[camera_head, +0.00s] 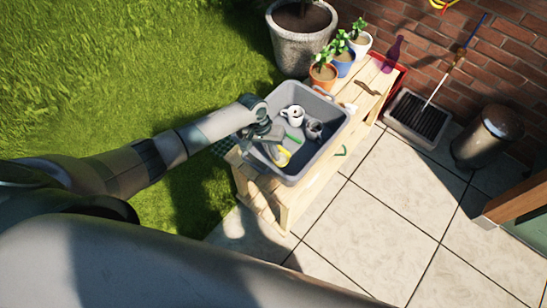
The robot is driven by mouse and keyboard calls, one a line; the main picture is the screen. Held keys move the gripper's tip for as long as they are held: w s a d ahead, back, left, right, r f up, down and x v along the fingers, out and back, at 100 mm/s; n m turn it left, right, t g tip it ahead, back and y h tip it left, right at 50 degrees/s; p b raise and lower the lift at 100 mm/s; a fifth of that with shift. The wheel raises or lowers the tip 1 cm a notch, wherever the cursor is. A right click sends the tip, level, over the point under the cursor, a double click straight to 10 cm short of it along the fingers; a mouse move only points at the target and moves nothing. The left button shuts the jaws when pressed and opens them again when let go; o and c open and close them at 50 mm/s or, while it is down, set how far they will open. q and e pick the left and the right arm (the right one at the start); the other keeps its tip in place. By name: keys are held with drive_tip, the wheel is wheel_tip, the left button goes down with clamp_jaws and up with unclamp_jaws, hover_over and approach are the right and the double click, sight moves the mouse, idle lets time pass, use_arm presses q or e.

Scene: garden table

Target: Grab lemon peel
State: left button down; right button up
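A small yellow piece (284,157), which looks like the lemon peel, lies in the grey tub (331,128) on the wooden bench. My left arm reaches in from the left, and my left gripper (272,153) points down into the tub, right beside the yellow piece. It partly covers that end of the tub. The fingers are too small and dark to show whether they are open or touching the piece. My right gripper is not in view.
The tub also holds a white mug (292,115), a grey mug (314,129) and a green item (294,139). Potted plants (322,78) and a dark red bottle (392,54) stand further along the bench (294,199).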

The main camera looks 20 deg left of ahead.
use_arm(q)
wheel_tip(320, 180, up, 6)
drive_tip(key=shift+r, duration=0.2)
drive_tip(key=shift+r, duration=0.1)
idle(0.5)
